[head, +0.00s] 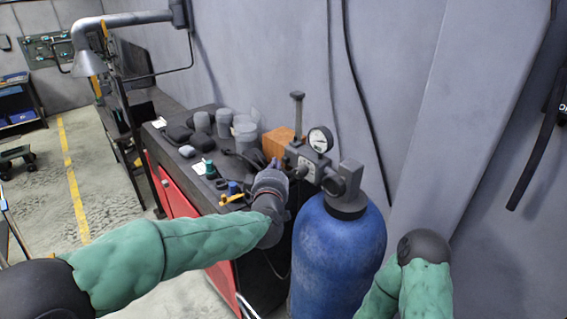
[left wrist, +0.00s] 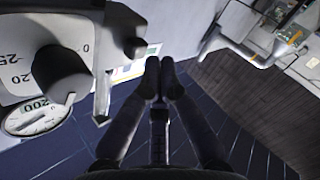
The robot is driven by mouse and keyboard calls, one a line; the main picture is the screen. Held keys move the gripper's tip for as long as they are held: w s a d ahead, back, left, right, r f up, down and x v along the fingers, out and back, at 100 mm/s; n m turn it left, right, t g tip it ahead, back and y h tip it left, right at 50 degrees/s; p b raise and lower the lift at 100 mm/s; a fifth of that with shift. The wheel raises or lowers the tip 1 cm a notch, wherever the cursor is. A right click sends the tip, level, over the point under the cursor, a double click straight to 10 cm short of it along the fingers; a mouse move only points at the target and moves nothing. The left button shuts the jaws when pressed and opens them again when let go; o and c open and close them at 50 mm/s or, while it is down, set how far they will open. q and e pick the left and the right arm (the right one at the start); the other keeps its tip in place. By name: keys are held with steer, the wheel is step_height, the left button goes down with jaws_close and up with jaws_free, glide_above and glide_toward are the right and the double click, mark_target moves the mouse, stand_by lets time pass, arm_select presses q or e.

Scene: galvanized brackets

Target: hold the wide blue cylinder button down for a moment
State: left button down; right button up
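The wide blue cylinder (head: 336,250) stands upright at the right of the bench in the head view. A grey regulator body (head: 303,160) with a round gauge (head: 320,139) sits at its top. My left gripper (head: 277,165) is just left of the regulator in the head view. In the left wrist view its two slim dark fingertips (left wrist: 161,77) are together, with nothing between them. That view shows a dark knob (left wrist: 62,75) on a numbered dial and the gauge (left wrist: 38,117), left of the fingertips and apart from them. I cannot pick out a distinct button. My right gripper is out of view.
The dark bench (head: 165,132) with red drawers holds grey canisters (head: 224,122), an orange-brown block (head: 277,142) and small tools. A grey wall stands close behind the cylinder. Open floor with a yellow line (head: 70,180) lies to the left.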

arm_select(q)
steer(key=shift+s+a, duration=0.1)
steer(key=shift+a, duration=0.1)
steer(key=s+a+b, duration=0.1)
steer(key=a, duration=0.1)
steer(key=s+a, duration=0.2)
steer(key=shift+b, duration=0.4)
stand_by(0.3)
steer(key=s+a+f+m+g+b, duration=0.1)
steer(key=s+a+f+g+b, duration=0.2)
steer(key=f, duration=1.3)
steer(key=s+a+f+m+g+b, duration=0.15)
steer(key=f+b, duration=0.25)
steer(key=f, duration=1.2)
steer(key=s+a+f+m+g+b, duration=0.15)
steer(key=f+g+b, duration=0.25)
steer(key=f, duration=1.2)
steer(key=s+a+f+m+g+h+b, duration=0.1)
steer(key=s+f+g+b, duration=0.7)
steer(key=s+f, duration=1.7)
step_height(320, 180, down, 4)
steer(key=shift+s+a+f+m+h+b, duration=0.35)
steer(key=shift+a+b, duration=0.2)
steer(key=shift+a, duration=0.2)
